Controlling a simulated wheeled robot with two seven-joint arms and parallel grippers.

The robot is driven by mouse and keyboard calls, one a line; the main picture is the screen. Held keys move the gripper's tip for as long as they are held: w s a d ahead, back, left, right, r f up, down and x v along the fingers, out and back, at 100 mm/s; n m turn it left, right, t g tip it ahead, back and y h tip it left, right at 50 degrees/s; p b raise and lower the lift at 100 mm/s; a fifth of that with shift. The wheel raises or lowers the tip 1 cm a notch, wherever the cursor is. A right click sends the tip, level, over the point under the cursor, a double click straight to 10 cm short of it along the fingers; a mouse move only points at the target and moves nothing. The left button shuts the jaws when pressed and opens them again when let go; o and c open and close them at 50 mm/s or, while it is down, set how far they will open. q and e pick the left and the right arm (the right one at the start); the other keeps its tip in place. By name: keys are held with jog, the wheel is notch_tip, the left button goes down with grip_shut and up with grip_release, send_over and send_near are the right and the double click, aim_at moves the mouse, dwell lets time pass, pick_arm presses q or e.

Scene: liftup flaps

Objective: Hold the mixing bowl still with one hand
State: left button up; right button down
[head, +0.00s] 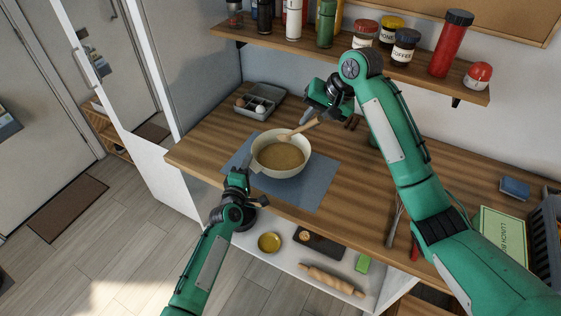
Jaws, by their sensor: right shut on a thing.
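The cream mixing bowl (256,159) stands upright on the blue-grey mat (318,182) and holds brown batter. A wooden spoon (301,129) leans in the bowl, its handle rising to the right. My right gripper (322,112) is at the upper end of the handle, shut on the spoon; its fingers are partly hidden. My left gripper (238,175) is at the counter's front edge, left of and nearer than the bowl. It appears apart from the bowl, and its finger gap is too small to make out.
A grey tray (268,92) with eggs stands behind the bowl. A whisk (395,222) lies to the right on the counter. The shelf (385,62) with jars and bottles hangs above. A lower shelf holds a rolling pin (331,280) and a yellow bowl (269,242).

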pick_arm(q)
jog(key=v, duration=1.2)
jog(key=shift+d, duration=0.15)
pick_arm(e)
jog(key=shift+d, duration=0.1)
